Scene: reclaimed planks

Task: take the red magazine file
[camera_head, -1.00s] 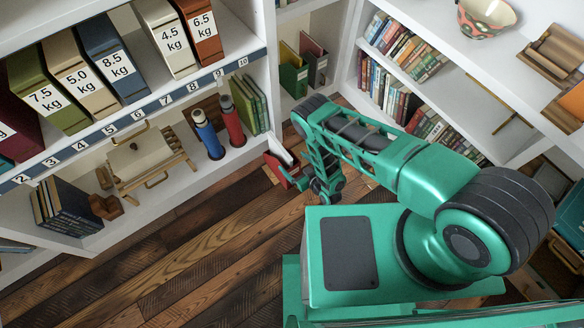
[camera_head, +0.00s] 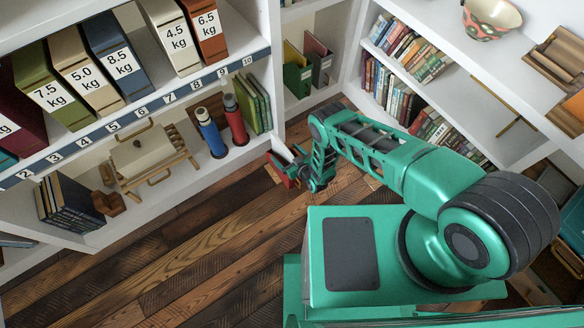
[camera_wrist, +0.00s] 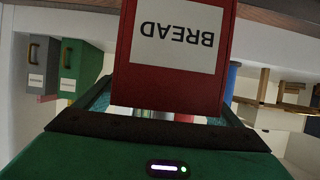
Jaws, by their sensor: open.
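The red magazine file (camera_wrist: 175,85) fills the upper middle of the wrist view. Its white label reads BREAD and appears upside down. It also shows in the head view (camera_head: 282,172), low by the shelf corner and partly hidden by my gripper. My gripper (camera_head: 296,165) is at the file in the head view. In the wrist view my open gripper (camera_wrist: 165,108) has one finger on each side of the file. I cannot tell whether the fingers touch it.
A white shelf (camera_head: 210,163) on the left holds red (camera_head: 235,122) and blue (camera_head: 210,132) bottles. A bookcase (camera_head: 470,105) stands behind my arm. The plank floor (camera_head: 190,250) is clear at front left.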

